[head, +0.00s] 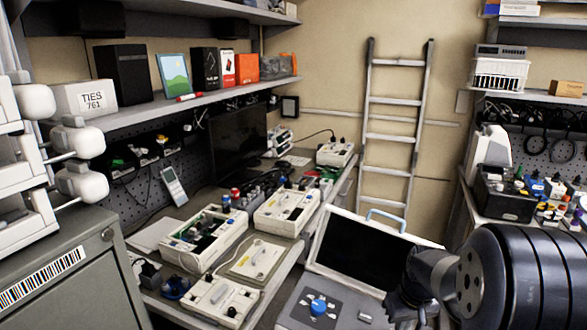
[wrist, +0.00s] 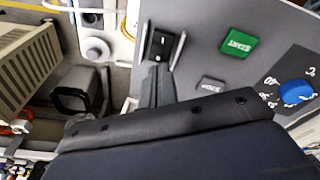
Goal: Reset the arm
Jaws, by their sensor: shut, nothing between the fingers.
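My arm comes in from the right side of the head view, and my gripper (head: 403,303) is at the lower right, beside a grey device (head: 292,300) with a dark screen (head: 360,252). In the wrist view my gripper (wrist: 154,85) is shut and empty, its dark fingers partly hidden by my wrist. The fingertips are close to a black rocker switch (wrist: 160,45) on the device's grey panel; I cannot tell if they touch. A green START button (wrist: 239,42) and a blue knob (wrist: 296,92) are on the same panel. The knob also shows in the head view (head: 318,306).
A bench on the left holds several opened pump units (head: 204,236) and a dark monitor (head: 237,140). A ladder (head: 397,120) leans on the back wall. A right-hand shelf holds a black bin (head: 505,193) and small parts. A grey cabinet (head: 75,280) stands at the lower left.

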